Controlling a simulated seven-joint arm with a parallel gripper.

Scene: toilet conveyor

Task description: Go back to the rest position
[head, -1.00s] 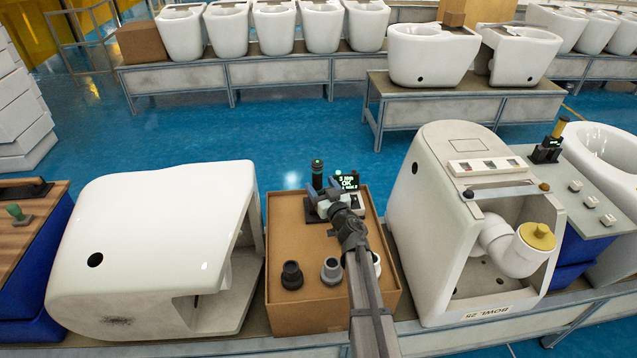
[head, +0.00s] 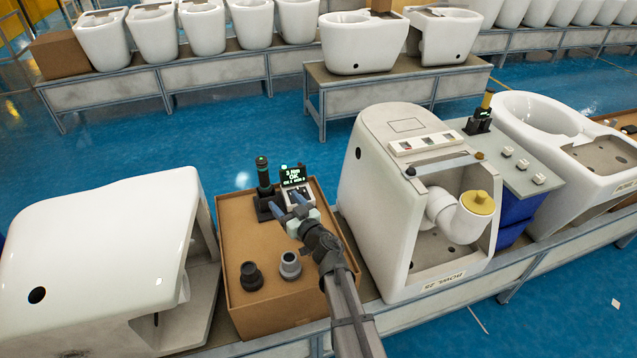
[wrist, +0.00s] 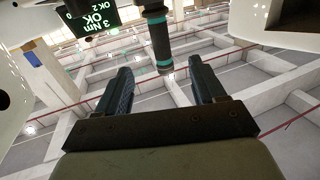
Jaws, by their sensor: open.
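My gripper (head: 288,209) is above the back part of the cardboard box (head: 245,310), in front of a small device with a lit screen (head: 293,175). Its two blue fingers are apart with nothing between them. In the wrist view my gripper (wrist: 160,85) also shows open and empty. A dark upright tool with green rings (head: 264,180) stands to the left of the screen. It also shows beyond my fingertips in the wrist view (wrist: 157,40), near the screen reading "3 Nm OK" (wrist: 95,18).
A black fitting (head: 251,276) and a grey fitting (head: 290,265) stand on the box. White toilet bodies flank it, one at left (head: 100,270) and one at right (head: 385,240) with a yellow-capped pipe (head: 478,203). More toilets line the benches behind, across blue floor.

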